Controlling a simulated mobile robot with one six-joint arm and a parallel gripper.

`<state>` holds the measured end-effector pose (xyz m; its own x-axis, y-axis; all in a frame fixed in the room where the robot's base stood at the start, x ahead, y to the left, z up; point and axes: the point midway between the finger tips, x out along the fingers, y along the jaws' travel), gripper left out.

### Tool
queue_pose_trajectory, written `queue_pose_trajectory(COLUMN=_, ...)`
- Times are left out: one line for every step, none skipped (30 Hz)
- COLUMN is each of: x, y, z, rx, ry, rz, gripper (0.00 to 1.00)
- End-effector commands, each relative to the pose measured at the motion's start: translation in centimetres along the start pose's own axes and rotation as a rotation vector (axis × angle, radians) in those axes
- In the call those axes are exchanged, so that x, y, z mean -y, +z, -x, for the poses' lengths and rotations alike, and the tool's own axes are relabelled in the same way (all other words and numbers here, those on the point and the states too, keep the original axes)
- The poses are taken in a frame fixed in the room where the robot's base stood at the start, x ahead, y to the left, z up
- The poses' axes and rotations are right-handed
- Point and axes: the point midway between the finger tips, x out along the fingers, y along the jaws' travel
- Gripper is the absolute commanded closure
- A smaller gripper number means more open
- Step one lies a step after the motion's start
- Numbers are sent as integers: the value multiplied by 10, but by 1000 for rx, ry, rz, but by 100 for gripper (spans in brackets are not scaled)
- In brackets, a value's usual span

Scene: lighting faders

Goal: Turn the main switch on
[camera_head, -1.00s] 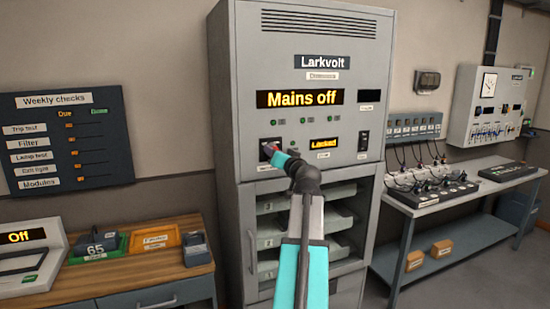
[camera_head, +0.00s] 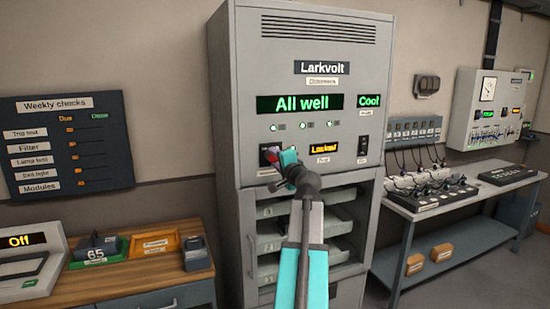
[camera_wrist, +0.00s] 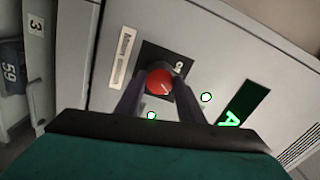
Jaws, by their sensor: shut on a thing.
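The main switch is a red rotary knob (camera_wrist: 160,80) on a dark square plate, low on the left of the dimmer cabinet's front (camera_head: 235,120). In the wrist view the two dark fingers of my gripper (camera_wrist: 160,92) stand on either side of the knob and are shut on it. In the head view my gripper (camera_head: 274,156) reaches the switch plate and covers part of it. The cabinet's large display (camera_head: 294,103) reads "All well" in green. A smaller display (camera_head: 369,101) reads "Cool". The lower display (camera_head: 323,148) reads "Locked" in orange.
Below the panel are open shelves with module trays (camera_head: 285,242). A weekly checks board (camera_head: 68,143) hangs at left above a wooden bench (camera_head: 150,270). A grey table (camera_head: 450,197) with control gear stands at right. Bare floor shows at lower right.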

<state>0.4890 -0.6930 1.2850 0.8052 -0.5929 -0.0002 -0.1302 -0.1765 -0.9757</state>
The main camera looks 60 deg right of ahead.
Motion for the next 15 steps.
queue_pose_trajectory(x=6, y=-1, z=-1, rx=-2, ry=-6, rz=-39, gripper=88)
queue_pose_trajectory(x=6, y=-1, z=-1, rx=-2, ry=-6, rz=-62, gripper=88)
queue_pose_trajectory(x=6, y=-1, z=-1, rx=-2, ry=-6, rz=-89, gripper=88)
queue_pose_trajectory(x=6, y=-1, z=-1, rx=-2, ry=-6, rz=-107, gripper=88)
queue_pose_trajectory(x=6, y=-1, z=-1, rx=-2, ry=-6, rz=-125, gripper=88)
queue_pose_trajectory(x=6, y=-1, z=-1, rx=-2, ry=-7, rz=-146, gripper=88)
queue_pose_trajectory(x=6, y=-1, z=-1, rx=-2, ry=-7, rz=-162, gripper=88)
queue_pose_trajectory(x=5, y=-1, z=-1, rx=-2, ry=-7, rz=-174, gripper=88)
queue_pose_trajectory(x=5, y=-1, z=-1, rx=-2, ry=-7, rz=-190, gripper=88)
queue_pose_trajectory(x=5, y=-1, z=-1, rx=-2, ry=-7, rz=-201, gripper=88)
queue_pose_trajectory(x=5, y=-1, z=-1, rx=-2, ry=-8, rz=-209, gripper=88)
queue_pose_trajectory(x=5, y=-1, z=-1, rx=-2, ry=-8, rz=-219, gripper=88)
queue_pose_trajectory(x=5, y=-1, z=-1, rx=-2, ry=-8, rz=-225, gripper=88)
queue_pose_trajectory(x=5, y=-1, z=-1, rx=-2, ry=-8, rz=-230, gripper=88)
queue_pose_trajectory(x=5, y=-1, z=-1, rx=-3, ry=-8, rz=-235, gripper=88)
